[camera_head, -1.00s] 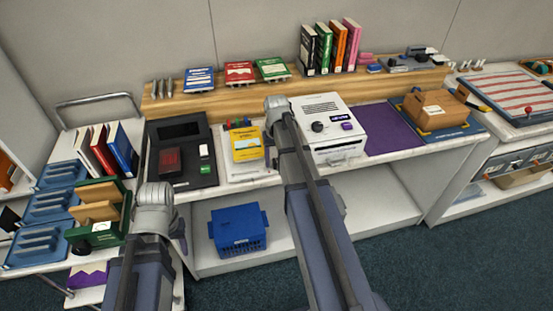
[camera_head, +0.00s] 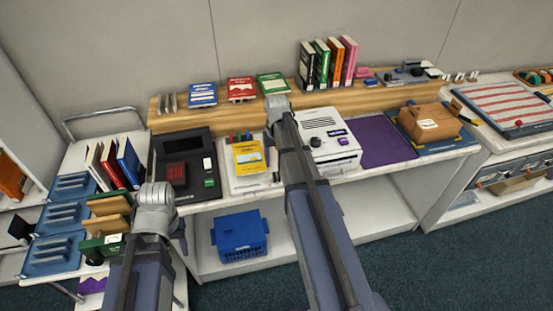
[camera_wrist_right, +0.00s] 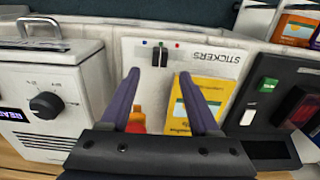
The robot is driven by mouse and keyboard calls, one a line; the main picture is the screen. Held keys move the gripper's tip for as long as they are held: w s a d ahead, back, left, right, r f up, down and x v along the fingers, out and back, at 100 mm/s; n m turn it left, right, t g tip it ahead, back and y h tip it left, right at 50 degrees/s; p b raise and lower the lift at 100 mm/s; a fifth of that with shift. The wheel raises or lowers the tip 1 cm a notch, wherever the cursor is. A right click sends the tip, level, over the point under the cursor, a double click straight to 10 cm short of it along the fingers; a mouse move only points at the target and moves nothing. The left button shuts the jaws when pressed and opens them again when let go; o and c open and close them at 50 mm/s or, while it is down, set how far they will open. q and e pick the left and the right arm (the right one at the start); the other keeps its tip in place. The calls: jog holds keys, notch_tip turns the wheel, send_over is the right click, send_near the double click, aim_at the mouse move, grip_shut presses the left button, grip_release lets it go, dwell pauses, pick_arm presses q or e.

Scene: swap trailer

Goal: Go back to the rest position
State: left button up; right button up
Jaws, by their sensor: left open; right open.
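My left gripper (camera_head: 178,232) is at the lower left in the head view, mostly hidden behind its own wrist, with no object seen in it. It is in front of the bench, near the green-framed holder (camera_head: 104,246). My right gripper (camera_wrist_right: 159,74) shows in the right wrist view with its two fingers apart and nothing between them gripped. The white stickers tray (camera_wrist_right: 150,50) and a yellow book (camera_wrist_right: 207,100) lie beyond and below the fingers. In the head view the right forearm reaches up over the bench and hides the fingers.
A white device with a knob (camera_head: 330,150) stands just right of my right arm. A black tray (camera_head: 200,190) and the yellow book (camera_head: 249,157) are to its left. Blue trays (camera_head: 60,215) and binders stand at far left. A blue basket (camera_head: 240,236) sits on the lower shelf.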

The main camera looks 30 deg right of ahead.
jog(key=shift+r, duration=0.1)
dwell(0.4)
jog(key=s+a+n, duration=0.2)
jog(key=s+a, duration=0.3)
jog(key=a, duration=0.4)
jog(key=s+a+n, duration=0.2)
jog(key=s+a, duration=0.4)
jog(key=a, duration=0.3)
jog(key=s+a+n+h, duration=0.1)
jog(key=s+a+n, duration=0.1)
jog(key=s+a, duration=0.4)
jog(key=a, duration=0.3)
jog(key=shift+a, duration=0.2)
